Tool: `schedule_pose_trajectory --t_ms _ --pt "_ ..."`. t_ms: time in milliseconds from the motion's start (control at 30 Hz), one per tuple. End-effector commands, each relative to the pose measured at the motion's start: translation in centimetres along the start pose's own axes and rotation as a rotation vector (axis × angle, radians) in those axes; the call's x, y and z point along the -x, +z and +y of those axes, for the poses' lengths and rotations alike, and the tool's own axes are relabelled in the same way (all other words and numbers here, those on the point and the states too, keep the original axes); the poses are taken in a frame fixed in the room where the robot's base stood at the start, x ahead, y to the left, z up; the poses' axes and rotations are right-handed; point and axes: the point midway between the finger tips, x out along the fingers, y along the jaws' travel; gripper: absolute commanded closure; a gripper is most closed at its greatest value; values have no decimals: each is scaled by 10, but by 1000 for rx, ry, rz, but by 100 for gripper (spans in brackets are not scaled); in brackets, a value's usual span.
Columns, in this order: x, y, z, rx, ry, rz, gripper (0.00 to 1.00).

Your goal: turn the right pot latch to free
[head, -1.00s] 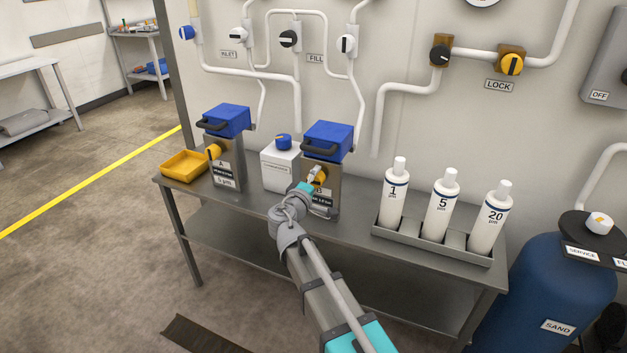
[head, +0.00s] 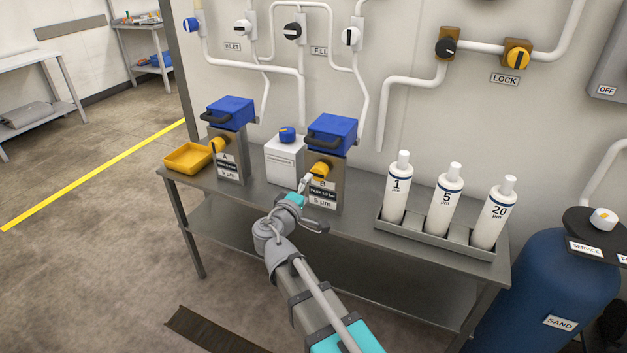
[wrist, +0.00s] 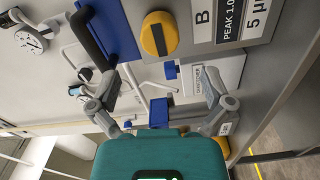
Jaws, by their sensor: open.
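The right pot, marked B, is a grey metal housing (head: 325,192) with a blue lid (head: 332,134) and black handle. Its latch is a round yellow knob (head: 321,168) on the front below the lid. In the wrist view the latch (wrist: 159,34) shows whole, its dark bar running parallel to the label's text. My gripper (head: 313,204) is open and empty in front of pot B, a little below the latch. In the wrist view my gripper's fingers (wrist: 158,94) are wide apart, and the latch lies beyond them, untouched.
Pot A (head: 229,165) with its yellow knob stands left, beside a yellow tray (head: 188,157). A white canister (head: 285,158) stands between the pots. A rack (head: 436,236) of white cartridges is on the right of the bench (head: 350,222). Pipes run along the wall behind.

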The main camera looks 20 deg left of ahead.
Motion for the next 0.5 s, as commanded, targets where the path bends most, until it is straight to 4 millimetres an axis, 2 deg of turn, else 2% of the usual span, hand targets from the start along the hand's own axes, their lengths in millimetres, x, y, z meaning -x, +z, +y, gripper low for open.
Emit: schedule_pose_trajectory --t_ms 33,200,500 --pt "10 1 0 0 0 1 0" --pt "31 1 0 0 0 0 0" --pt "44 0 0 0 0 0 0"
